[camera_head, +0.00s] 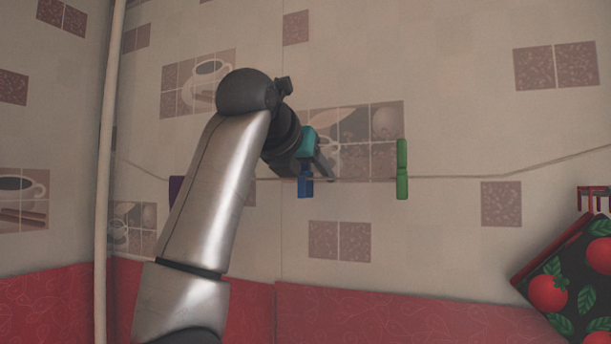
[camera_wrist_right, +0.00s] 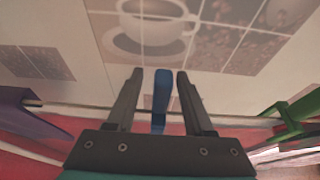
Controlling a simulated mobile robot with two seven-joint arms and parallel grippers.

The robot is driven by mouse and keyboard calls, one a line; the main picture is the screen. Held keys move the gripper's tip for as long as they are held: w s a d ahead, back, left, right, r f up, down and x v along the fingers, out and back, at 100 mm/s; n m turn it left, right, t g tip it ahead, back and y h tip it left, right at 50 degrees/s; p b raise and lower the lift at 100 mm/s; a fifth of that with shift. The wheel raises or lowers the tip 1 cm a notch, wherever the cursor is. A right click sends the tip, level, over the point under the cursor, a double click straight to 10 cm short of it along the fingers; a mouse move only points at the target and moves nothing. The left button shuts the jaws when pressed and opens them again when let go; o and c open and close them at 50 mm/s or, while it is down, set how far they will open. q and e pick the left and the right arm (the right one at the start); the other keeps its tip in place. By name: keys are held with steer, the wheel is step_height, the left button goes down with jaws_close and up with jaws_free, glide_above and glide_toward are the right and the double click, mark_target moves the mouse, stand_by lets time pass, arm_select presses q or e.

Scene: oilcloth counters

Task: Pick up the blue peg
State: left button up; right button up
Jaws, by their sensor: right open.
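The blue peg (camera_head: 305,187) hangs on the thin line (camera_head: 355,179) along the tiled wall; its upper part is hidden behind my right gripper (camera_head: 316,172) in the head view. In the right wrist view the blue peg (camera_wrist_right: 161,98) stands between the two dark fingers of my right gripper (camera_wrist_right: 159,76), which are apart. A gap shows on both sides of the peg, so neither finger appears to touch it. My left gripper is not in view.
A green peg (camera_head: 402,170) is on the line to the right, and a purple peg (camera_head: 175,188) to the left, partly behind my arm. A pale upright pole (camera_head: 105,180) stands at left. A tomato-patterned item (camera_head: 575,285) is at lower right.

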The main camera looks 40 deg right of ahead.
jaws_close()
steer(key=shift+r, duration=0.1)
stand_by(0.7)
